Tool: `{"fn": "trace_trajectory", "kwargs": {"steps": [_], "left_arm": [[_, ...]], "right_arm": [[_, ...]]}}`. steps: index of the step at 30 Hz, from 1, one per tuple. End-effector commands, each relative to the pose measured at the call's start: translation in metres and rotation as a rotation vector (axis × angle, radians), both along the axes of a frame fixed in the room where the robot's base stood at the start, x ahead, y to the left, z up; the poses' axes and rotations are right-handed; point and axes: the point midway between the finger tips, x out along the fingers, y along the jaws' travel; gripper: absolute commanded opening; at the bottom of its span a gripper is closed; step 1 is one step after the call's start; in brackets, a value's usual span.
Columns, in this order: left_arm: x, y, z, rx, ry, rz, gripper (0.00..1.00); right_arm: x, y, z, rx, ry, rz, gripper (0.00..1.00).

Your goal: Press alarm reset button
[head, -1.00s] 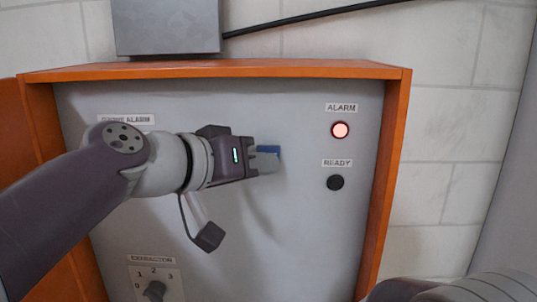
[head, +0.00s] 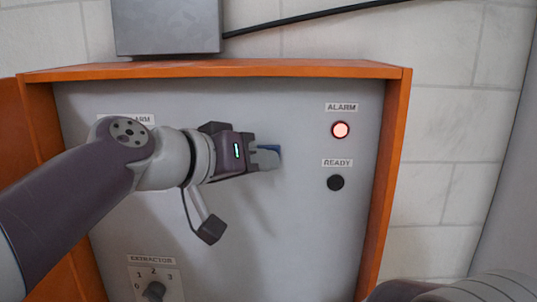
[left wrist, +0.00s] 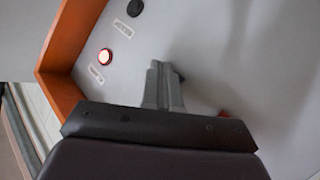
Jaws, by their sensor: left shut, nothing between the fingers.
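My left gripper (head: 266,158) is shut and empty, with its fingertips at the middle of the grey panel (head: 300,235). My right gripper is not in view.
The dark ready lamp (head: 335,183) sits below the alarm lamp. The extractor knob (head: 154,291) is at the lower left. An orange frame (head: 392,180) stands out around the panel. A grey box (head: 167,27) is above it.

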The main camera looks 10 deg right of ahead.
Motion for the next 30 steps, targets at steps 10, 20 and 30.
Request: {"fn": "trace_trajectory", "kwargs": {"steps": [10,20,30], "left_arm": [[0.004,-0.001,0.0,0.001,0.0,0.001,0.0],[0.004,-0.001,0.0,0.0,0.0,0.0,0.0],[-0.011,0.003,-0.002,0.001,0.001,0.0,0.0]], "right_arm": [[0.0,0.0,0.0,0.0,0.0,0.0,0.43],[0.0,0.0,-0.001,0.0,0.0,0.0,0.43],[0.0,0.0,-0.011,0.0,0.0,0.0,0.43]]}}
